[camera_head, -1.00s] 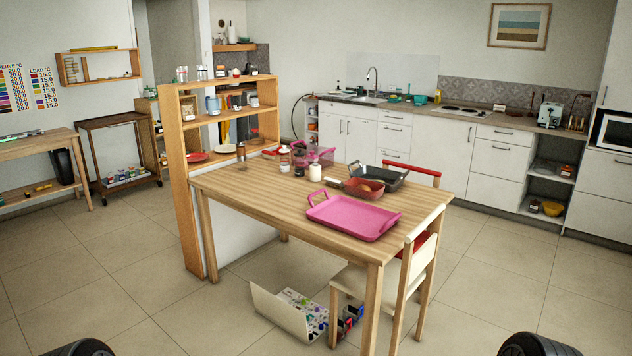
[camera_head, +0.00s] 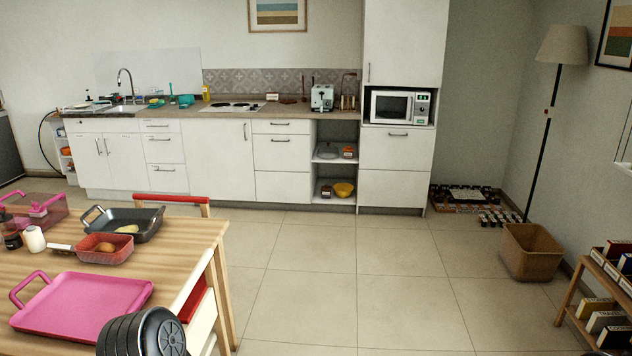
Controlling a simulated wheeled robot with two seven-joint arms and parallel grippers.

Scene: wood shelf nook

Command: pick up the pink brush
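I cannot make out a pink brush for certain. A small pink object (camera_head: 38,210) shows at a see-through pink bin (camera_head: 58,203) on the wooden table at the left, but it is too small to tell what it is. A flat pink tray (camera_head: 85,304) with a raised handle lies on the near part of the table.
The wooden table (camera_head: 185,242) also holds a dark pan (camera_head: 140,226) and a red dish (camera_head: 105,250). A red-and-white chair (camera_head: 203,318) stands at its right side. A counter with a sink (camera_head: 125,107) runs along the back wall. The middle floor is clear; a basket (camera_head: 530,255) stands right.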

